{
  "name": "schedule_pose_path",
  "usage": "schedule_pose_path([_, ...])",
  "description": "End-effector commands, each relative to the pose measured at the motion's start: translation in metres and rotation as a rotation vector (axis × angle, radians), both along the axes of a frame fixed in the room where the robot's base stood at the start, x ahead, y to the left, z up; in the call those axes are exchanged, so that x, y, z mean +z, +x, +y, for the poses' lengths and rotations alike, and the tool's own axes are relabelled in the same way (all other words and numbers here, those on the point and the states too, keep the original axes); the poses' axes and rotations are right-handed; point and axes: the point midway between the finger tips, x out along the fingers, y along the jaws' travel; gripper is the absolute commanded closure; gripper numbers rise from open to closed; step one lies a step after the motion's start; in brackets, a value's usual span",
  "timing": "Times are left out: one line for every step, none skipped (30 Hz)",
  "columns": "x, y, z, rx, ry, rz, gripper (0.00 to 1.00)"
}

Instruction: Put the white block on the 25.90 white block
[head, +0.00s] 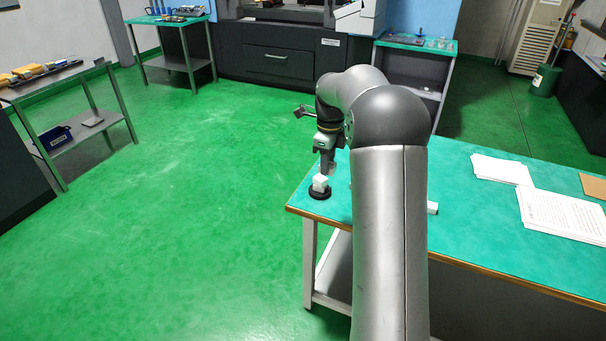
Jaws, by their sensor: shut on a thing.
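My gripper (325,171) points down over the left end of the green-topped table and is shut on a small white block (320,183). The block is at or just above a round black base (320,193) near the table's left corner. I cannot tell whether a second block is under it or whether it touches the base. Another white block (432,208) lies on the table just right of my arm, partly hidden by it. No 25.90 marking is readable on any block.
The green table (465,245) holds paper sheets (560,214) and a brown sheet (593,186) to the right. My arm hides the table's middle. Open green floor lies to the left. A shelf with trays (65,75) stands far left.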

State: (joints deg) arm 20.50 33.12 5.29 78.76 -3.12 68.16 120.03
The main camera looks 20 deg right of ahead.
Motion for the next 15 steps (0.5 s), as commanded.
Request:
schedule_pose_path([-0.003,0.009,-0.004,-0.002,0.001,0.002,0.98])
schedule_pose_path([-0.006,0.015,-0.005,-0.002,0.001,0.003,0.98])
schedule_pose_path([-0.01,0.025,-0.008,-0.002,0.003,0.003,0.98])
schedule_pose_path([-0.013,0.032,-0.009,-0.002,0.003,0.003,0.98])
schedule_pose_path([-0.017,0.039,-0.012,-0.002,0.003,0.003,0.98])
schedule_pose_path([-0.02,0.048,-0.014,-0.001,0.002,0.002,0.98])
schedule_pose_path([-0.023,0.055,-0.016,-0.001,0.003,0.001,0.98])
schedule_pose_path([-0.027,0.061,-0.018,-0.001,0.003,0.001,0.98])
schedule_pose_path([-0.03,0.07,-0.021,0.0,0.001,0.001,0.98])
schedule_pose_path([-0.033,0.076,-0.022,-0.001,0.002,0.002,0.98])
schedule_pose_path([-0.037,0.081,-0.024,-0.002,0.003,0.001,0.98])
schedule_pose_path([-0.047,0.087,-0.025,-0.001,0.004,0.004,0.98])
schedule_pose_path([-0.053,0.092,-0.027,-0.001,0.004,0.004,0.98])
schedule_pose_path([-0.059,0.096,-0.028,-0.002,0.004,0.004,0.98])
schedule_pose_path([-0.065,0.102,-0.029,-0.001,0.003,0.001,0.98])
